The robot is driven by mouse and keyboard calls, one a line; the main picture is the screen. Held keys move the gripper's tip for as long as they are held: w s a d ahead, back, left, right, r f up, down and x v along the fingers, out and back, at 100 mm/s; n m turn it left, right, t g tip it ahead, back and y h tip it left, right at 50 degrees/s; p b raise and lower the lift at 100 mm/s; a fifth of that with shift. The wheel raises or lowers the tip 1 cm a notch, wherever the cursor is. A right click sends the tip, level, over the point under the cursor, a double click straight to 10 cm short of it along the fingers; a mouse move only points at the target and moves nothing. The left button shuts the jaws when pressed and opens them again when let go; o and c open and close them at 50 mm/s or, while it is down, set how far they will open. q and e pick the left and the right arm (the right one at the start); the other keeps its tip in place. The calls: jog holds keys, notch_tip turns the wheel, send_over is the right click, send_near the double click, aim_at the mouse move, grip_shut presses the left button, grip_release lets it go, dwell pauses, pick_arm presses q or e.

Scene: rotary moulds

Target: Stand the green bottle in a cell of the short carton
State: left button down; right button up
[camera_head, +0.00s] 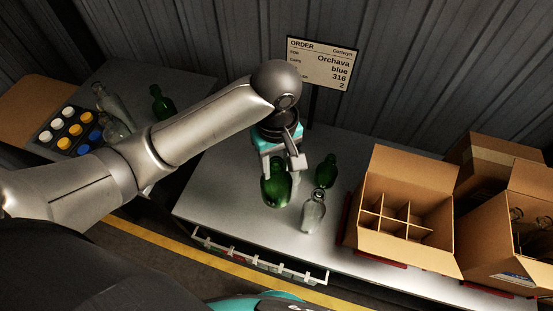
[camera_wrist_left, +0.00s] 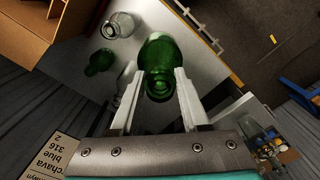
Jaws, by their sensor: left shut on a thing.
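My left gripper (camera_head: 279,165) is shut on a green bottle (camera_head: 275,188) above the grey table. In the left wrist view the green bottle (camera_wrist_left: 160,60) sits between the two fingers (camera_wrist_left: 155,88). I cannot tell whether its base touches the table. An open carton (camera_head: 383,236) with empty divided cells stands to the right. Another open carton (camera_head: 478,240) farther right has bottles in it. Which one is the short carton is not clear from the pictures. My right gripper is not in view.
A second green bottle (camera_head: 326,172) and a clear bottle (camera_head: 314,213) stand between my gripper and the cartons. An order sign (camera_head: 320,62) stands behind. At left, a side table holds a cap tray (camera_head: 66,131), clear bottles and a green bottle (camera_head: 161,101).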

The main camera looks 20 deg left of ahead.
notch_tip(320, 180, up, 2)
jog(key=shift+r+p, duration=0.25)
jog(key=shift+p, duration=0.6)
